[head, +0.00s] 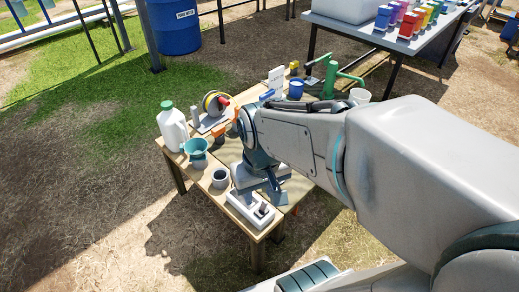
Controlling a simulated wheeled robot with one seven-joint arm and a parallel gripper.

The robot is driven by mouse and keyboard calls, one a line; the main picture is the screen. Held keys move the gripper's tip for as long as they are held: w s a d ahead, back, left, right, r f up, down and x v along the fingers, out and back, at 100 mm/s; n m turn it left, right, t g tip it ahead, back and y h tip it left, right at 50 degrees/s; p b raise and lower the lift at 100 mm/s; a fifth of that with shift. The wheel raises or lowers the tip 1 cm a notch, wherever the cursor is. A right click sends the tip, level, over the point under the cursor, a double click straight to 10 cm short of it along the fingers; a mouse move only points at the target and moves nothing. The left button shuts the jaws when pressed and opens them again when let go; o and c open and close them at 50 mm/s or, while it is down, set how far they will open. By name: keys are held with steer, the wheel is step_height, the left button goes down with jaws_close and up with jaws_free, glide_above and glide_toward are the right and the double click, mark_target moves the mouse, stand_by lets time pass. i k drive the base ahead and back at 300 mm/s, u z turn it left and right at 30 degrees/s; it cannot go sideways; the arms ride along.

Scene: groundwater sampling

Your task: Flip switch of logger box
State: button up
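A low white box (239,208), which looks like the logger box, sits at the near corner of the wooden table. A small dark part, likely its switch (263,209), stands up at the box's near right end. My gripper (274,192) reaches down from the arm just behind and above this box. Its fingertips are small and partly lost against the things below. I cannot tell whether they are open or shut, or whether they touch the box. Another pale, flat item (242,175) lies partly hidden under my gripper.
A grey cup (220,178), a teal funnel-like vessel (196,152) and a white jug with a green cap (173,130) stand left of the box. My arm hides the table's right side.

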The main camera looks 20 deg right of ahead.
mark_target(263, 207)
steer(key=z, duration=0.05)
steer(key=k, duration=0.45)
steer(key=u, duration=0.6)
steer(key=k, duration=0.9)
steer(key=i, duration=0.35)
steer(key=z, duration=1)
steer(key=i, duration=1.15)
steer(key=u, duration=0.1)
